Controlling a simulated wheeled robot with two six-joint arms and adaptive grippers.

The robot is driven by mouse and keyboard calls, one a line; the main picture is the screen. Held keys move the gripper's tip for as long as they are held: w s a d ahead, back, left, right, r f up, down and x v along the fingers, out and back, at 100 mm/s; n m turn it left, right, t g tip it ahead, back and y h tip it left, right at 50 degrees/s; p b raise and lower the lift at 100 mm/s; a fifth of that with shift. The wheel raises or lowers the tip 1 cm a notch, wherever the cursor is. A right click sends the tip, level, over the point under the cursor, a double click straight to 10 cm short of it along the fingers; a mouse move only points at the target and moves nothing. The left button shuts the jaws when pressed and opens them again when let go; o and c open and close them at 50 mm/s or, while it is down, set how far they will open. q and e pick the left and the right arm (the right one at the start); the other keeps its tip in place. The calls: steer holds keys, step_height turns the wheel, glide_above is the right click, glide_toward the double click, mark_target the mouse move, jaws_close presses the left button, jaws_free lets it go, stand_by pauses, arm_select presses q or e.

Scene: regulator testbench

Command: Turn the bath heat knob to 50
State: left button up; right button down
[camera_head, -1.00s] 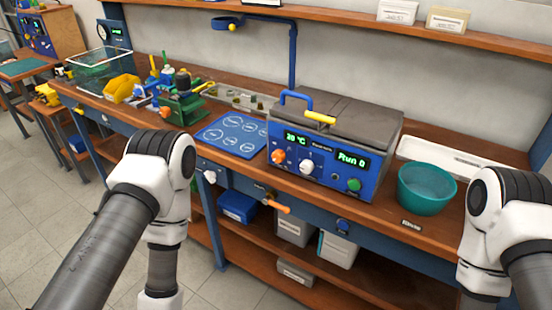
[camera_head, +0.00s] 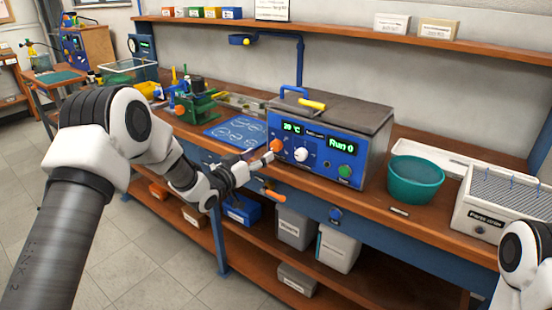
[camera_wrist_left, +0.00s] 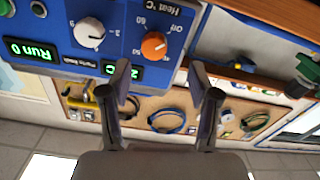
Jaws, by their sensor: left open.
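The bath heat knob (camera_head: 276,146) is orange and sits on the left of the blue front panel of the water bath (camera_head: 330,150). In the left wrist view the knob (camera_wrist_left: 153,45) shows beside "Off" and "60" marks, under the label "Heat °C". The exact direction of its pointer is hard to read. My left gripper (camera_head: 262,160) is just in front of the panel, near the knob. In the wrist view its two open fingers (camera_wrist_left: 160,78) stand apart, with the knob beyond the gap between them. No contact is visible. My right gripper is out of view.
A white knob (camera_head: 301,155) and a green button (camera_head: 345,171) are on the same panel. An orange-handled valve (camera_head: 272,196) is below the bench edge. A teal bowl (camera_head: 415,180) stands right of the bath, and a blue mat (camera_head: 236,132) lies left.

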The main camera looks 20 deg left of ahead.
mark_target(274, 147)
arm_select(q)
steer(key=x, duration=0.4)
steer(key=d+x, duration=0.1)
steer(key=x, duration=0.1)
steer(key=shift+s+r, duration=0.2)
steer(key=shift+r, duration=0.1)
steer(key=shift+w+a+f, duration=0.15)
steer(key=shift+w+f, duration=0.05)
steer(key=shift+w, duration=0.2)
steer(key=shift+s+r, duration=0.1)
steer(key=shift+c, duration=1.4)
steer(key=c, duration=0.9)
steer(key=shift+m, duration=0.3)
